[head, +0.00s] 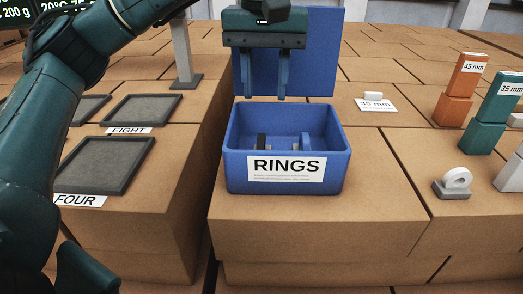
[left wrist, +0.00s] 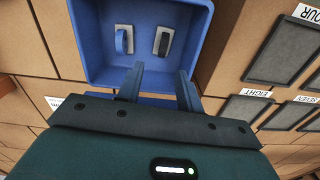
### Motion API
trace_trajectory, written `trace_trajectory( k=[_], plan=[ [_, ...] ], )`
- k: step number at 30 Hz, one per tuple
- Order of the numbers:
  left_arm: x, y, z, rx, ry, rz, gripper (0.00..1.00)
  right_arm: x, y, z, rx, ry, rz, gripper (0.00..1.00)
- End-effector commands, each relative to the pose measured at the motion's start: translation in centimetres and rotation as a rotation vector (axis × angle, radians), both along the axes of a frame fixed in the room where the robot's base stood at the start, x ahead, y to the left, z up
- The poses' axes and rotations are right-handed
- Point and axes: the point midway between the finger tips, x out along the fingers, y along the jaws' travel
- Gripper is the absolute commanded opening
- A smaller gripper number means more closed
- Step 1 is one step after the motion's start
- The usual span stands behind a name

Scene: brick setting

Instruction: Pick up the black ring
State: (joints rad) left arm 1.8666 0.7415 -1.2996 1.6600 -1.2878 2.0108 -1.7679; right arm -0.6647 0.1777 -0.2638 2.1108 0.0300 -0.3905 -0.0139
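The black ring (head: 262,142) stands on edge in the blue box (head: 225,165) labelled RINGS, mostly hidden by the front wall in the head view. In the left wrist view the black ring (left wrist: 164,42) stands in a light slotted holder, right of a blue ring (left wrist: 121,41). The blue ring (head: 305,141) also shows in the head view. My left gripper (head: 264,98) points down above the box, open and empty, its two fingers apart. In the left wrist view the gripper (left wrist: 160,70) is near the box's edge, not touching the rings. My right gripper is not in view.
The raised blue lid (head: 318,50) stands behind the box. Grey trays (head: 105,165) with number labels lie at left, near a grey post (head: 183,50). At right stand an orange block stack (head: 462,90), a teal stack (head: 492,115) and a white ring on a stand (head: 456,183).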

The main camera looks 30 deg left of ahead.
Motion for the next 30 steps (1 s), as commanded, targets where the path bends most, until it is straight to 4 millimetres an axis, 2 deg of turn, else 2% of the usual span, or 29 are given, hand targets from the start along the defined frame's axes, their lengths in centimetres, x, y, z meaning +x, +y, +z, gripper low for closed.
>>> trace_trajectory(
  k=[1, 3, 13, 21, 30],
  plan=[
    [0.0, 0.0, -1.5, -0.001, 0.006, -0.001, 0.36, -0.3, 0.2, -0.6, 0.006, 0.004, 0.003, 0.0],
    [0.0, 0.0, -2.8, -0.001, 0.004, 0.001, 0.36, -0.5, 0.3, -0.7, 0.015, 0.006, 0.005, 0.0],
    [-0.2, 0.1, -5.3, 0.0, 0.001, 0.002, 0.36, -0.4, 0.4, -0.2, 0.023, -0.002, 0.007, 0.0],
    [-0.6, 0.4, -9.1, -0.001, 0.003, 0.003, 0.36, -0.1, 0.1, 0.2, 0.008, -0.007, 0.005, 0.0],
    [-0.6, 0.3, -9.8, -0.002, 0.0, 0.003, 0.36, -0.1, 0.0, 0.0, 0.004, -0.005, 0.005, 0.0]
  ],
)
